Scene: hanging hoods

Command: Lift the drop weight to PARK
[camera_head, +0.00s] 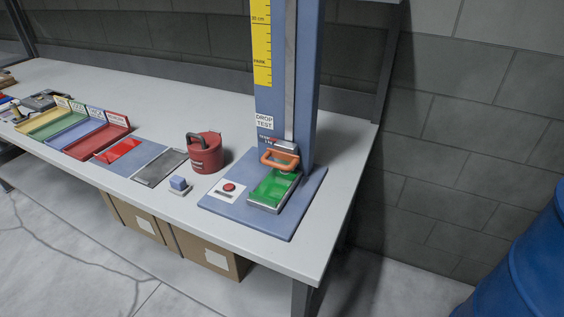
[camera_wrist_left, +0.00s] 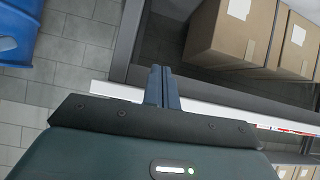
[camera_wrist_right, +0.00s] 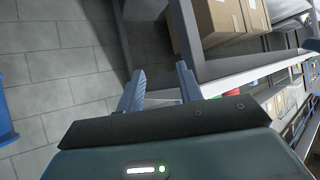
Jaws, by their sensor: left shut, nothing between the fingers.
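The drop-test stand (camera_head: 285,100) is a tall blue column with a metal rail and a yellow scale (camera_head: 261,45) that carries a PARK mark near its lower end. The drop weight, with an orange loop handle (camera_head: 280,160) and a grey top, sits at the low end of the rail, well below PARK and just above or behind a green pad (camera_head: 273,188). Neither gripper shows in the head view. My left gripper (camera_wrist_left: 164,70) is shut and empty in the left wrist view. My right gripper (camera_wrist_right: 161,72) is open and empty, its fingers apart.
A red button (camera_head: 229,187) is on the stand's blue base. Left of it stand a small blue block (camera_head: 179,184) and a red round object with a dark handle (camera_head: 206,158). Coloured trays (camera_head: 97,140) lie further left. Boxes (camera_head: 212,257) are under the bench; a blue barrel (camera_head: 530,265) stands right.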

